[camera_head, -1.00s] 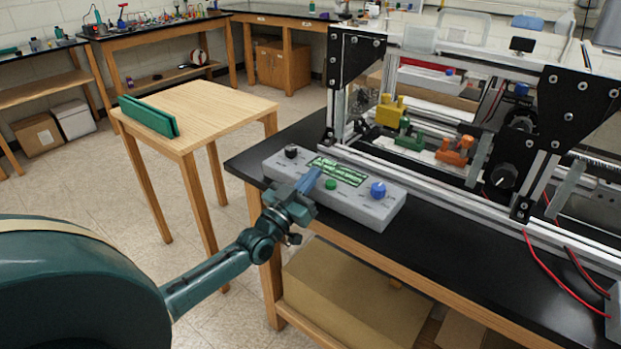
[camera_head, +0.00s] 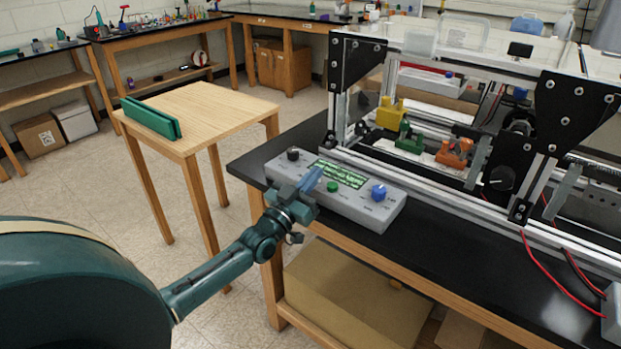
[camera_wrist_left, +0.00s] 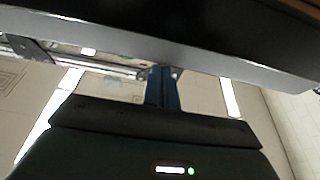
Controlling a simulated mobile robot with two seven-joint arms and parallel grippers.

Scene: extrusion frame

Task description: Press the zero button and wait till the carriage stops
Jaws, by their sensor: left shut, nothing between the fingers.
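A grey control box (camera_head: 361,209) lies on the black bench top, with a green lit display (camera_head: 341,173), a black knob (camera_head: 293,154), a green button (camera_head: 333,186) and a blue knob (camera_head: 379,192). I cannot read which control is zero. My left gripper (camera_head: 312,180) is shut and empty, its tip over the box at the left part of the display. Whether it touches the box I cannot tell. In the left wrist view the shut blue fingers (camera_wrist_left: 162,88) point at a grey edge. The carriage (camera_head: 502,178) appears to be the dark block in the extrusion frame. My right gripper is out of view.
The aluminium extrusion frame (camera_head: 455,203) stands behind the box, with yellow (camera_head: 390,114), green (camera_head: 409,141) and orange (camera_head: 454,153) clamps inside. Red wires (camera_head: 557,278) hang at the right. A wooden table (camera_head: 217,115) with a green holder (camera_head: 150,119) stands at the left.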

